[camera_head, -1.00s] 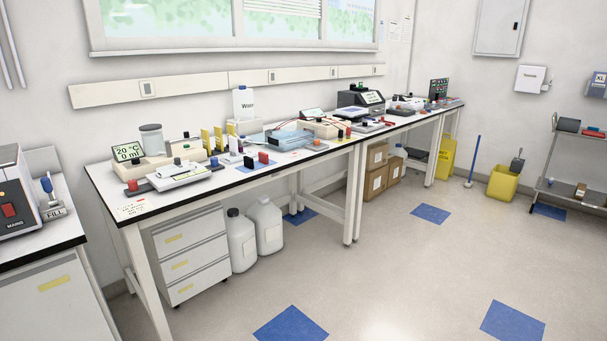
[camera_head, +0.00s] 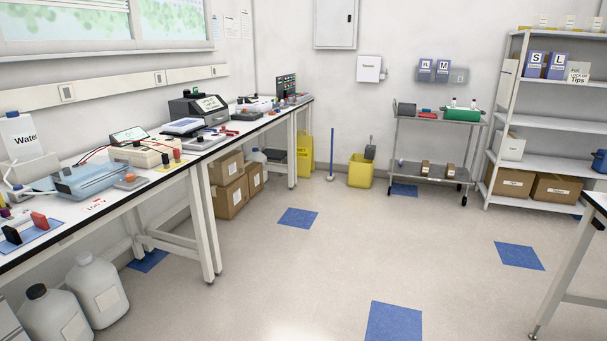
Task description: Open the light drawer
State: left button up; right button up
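No drawer can be picked out clearly as the light drawer. Only a pale sliver of the drawer unit (camera_head: 9,322) under the left bench shows, at the bottom left corner. Its drawer fronts are mostly cut off by the frame edge, so I cannot tell whether any is open. Neither of my grippers is in view.
The left bench (camera_head: 150,178) carries several instruments. Two white jugs (camera_head: 98,290) and cardboard boxes (camera_head: 229,197) stand beneath it. A grey cart (camera_head: 432,122), yellow bucket (camera_head: 360,176) and shelf rack (camera_head: 550,85) stand at the back. A table leg (camera_head: 562,270) is at right. The middle floor is clear.

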aim_at(211, 120)
jog(key=i+z, duration=0.15)
jog(key=i, duration=3.5)
